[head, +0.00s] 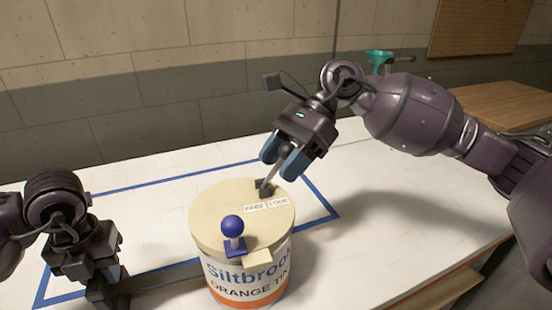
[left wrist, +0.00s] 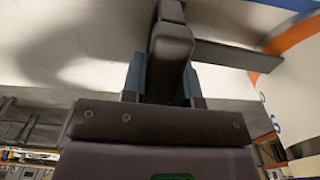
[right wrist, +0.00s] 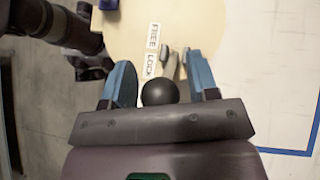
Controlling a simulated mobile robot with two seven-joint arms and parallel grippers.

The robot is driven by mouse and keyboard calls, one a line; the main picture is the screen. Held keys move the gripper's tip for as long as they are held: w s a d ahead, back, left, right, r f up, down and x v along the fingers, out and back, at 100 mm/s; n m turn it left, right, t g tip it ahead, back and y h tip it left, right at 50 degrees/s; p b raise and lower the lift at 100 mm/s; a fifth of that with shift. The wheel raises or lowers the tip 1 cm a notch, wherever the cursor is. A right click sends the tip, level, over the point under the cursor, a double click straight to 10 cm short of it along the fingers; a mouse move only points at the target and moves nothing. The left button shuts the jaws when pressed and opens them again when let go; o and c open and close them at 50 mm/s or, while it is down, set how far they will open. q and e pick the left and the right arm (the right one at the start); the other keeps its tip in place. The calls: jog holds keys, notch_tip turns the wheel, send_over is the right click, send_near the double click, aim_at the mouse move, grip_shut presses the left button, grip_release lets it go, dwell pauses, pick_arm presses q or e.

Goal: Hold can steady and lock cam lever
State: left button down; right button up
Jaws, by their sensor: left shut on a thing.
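The cream-lidded can (head: 225,285), labelled "Siltbrook ORANGE TIN", stands upright on the white table. A cam lever (head: 269,185) rises tilted from a dark block on the lid, beside the FREE and LOCK labels (head: 266,206). In the right wrist view the lever's black ball knob (right wrist: 159,92) sits between the fingers. My right gripper (head: 286,163) is open around the knob; contact is unclear. My left gripper (head: 110,278) is shut on a dark handle (left wrist: 170,45), whose bar runs to the can's side in the left wrist view.
A blue ball knob (head: 232,226) on a blue bracket stands at the lid's front edge. Blue tape (head: 318,190) outlines a rectangle on the table. A teal funnel (head: 379,57) and a wooden table (head: 505,95) are at the back right. The table left of the can is mostly clear.

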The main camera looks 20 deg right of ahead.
dwell(0.3)
pick_arm(q)
jog(key=c, duration=0.8)
grip_release()
pick_arm(e)
jog(key=v, duration=1.2)
pick_arm(q)
jog(key=shift+r, duration=0.1)
notch_tip(320, 180, up, 12)
pick_arm(e)
jog(key=shift+r, duration=0.1)
